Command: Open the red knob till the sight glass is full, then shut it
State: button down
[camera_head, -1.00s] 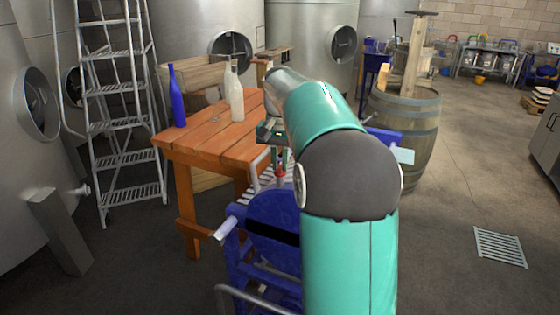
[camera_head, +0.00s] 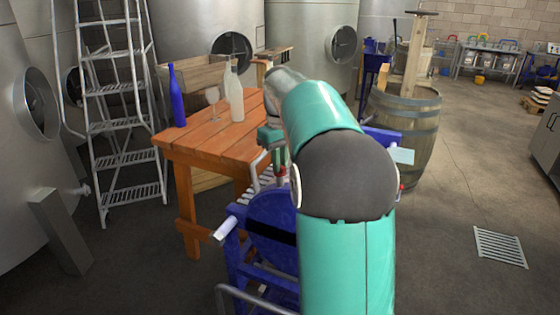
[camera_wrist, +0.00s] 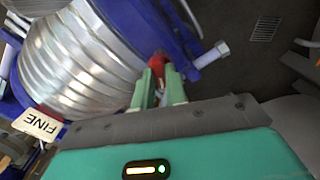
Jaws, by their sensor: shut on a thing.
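The red knob (camera_wrist: 157,62) sits at the edge of a blue machine frame, beside ribbed metal plates, in the wrist view. My gripper (camera_wrist: 160,82) has its green fingers closed around the knob, which shows between and just past the fingertips. In the head view a little of the red knob (camera_head: 281,171) shows below my gripper (camera_head: 279,163), and my arm hides much of the machine. I cannot make out the sight glass or its level in either view.
The blue machine (camera_head: 268,215) stands before a wooden table (camera_head: 215,140) holding a blue bottle (camera_head: 177,95), a pale bottle (camera_head: 236,95) and a stemmed glass (camera_head: 213,97). A barrel (camera_head: 420,130) stands behind my arm. A ladder (camera_head: 110,110) is left. Floor at right is clear.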

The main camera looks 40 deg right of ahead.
jog(key=n, duration=0.5)
dwell(0.5)
jog(key=c, duration=1.4)
grip_release()
jog(key=shift+c, duration=0.2)
jog(key=shift+r, duration=0.15)
notch_tip(320, 180, up, 14)
jog(key=shift+f, duration=0.25)
